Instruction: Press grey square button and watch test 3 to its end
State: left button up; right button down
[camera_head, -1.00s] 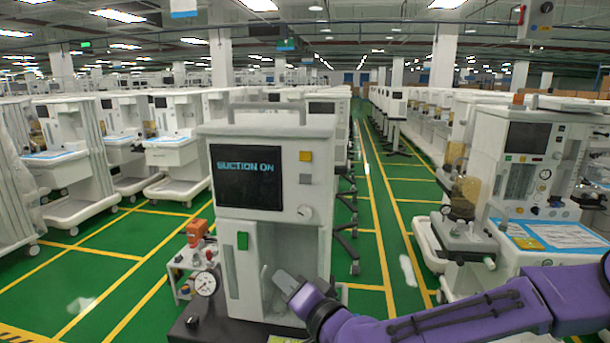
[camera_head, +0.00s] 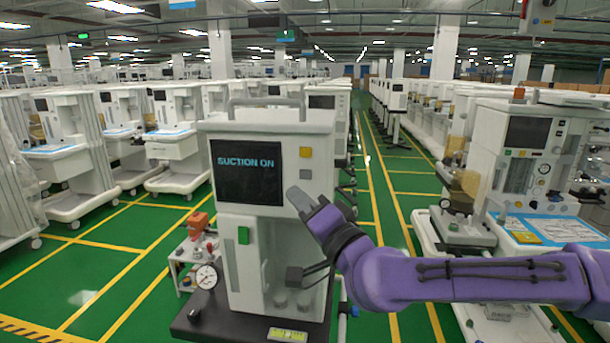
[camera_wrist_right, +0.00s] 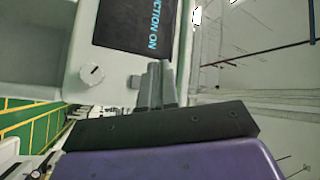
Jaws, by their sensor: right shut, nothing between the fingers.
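The white machine (camera_head: 222,130) stands in front of me. Its dark screen (camera_head: 246,173) reads "SUCTION ON". The grey square button (camera_head: 305,174) is on the panel right of the screen, below a yellow square button (camera_head: 305,152). My right gripper (camera_head: 298,197) is shut and empty, its tip just below the grey button in the head view and covering the knob there. In the right wrist view the shut fingers (camera_wrist_right: 158,84) lie beside the small grey button (camera_wrist_right: 134,82), with the white knob (camera_wrist_right: 92,74) further left. I cannot tell whether the fingertips touch the panel. My left gripper is not in view.
Another machine with a blue-topped tray (camera_head: 550,230) is at the right. A green aisle runs behind.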

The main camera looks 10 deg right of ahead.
aim_at(305, 175)
jog(key=shift+w+d, duration=0.45)
jog(key=shift+w, duration=0.6)
jog(key=shift+w+d, duration=0.4)
jog(key=shift+w, duration=0.7)
jog(key=shift+w+d, duration=0.45)
jog(key=shift+w, duration=0.6)
jog(key=shift+w+d, duration=0.1)
jog(key=shift+w, duration=0.05)
jog(key=shift+w+d, duration=0.1)
jog(key=shift+w, duration=0.15)
jog(key=shift+w+d+b, duration=0.15)
jog(key=shift+w+b, duration=0.25)
jog(key=shift+s+a, duration=0.3)
jog(key=shift+s, duration=0.5)
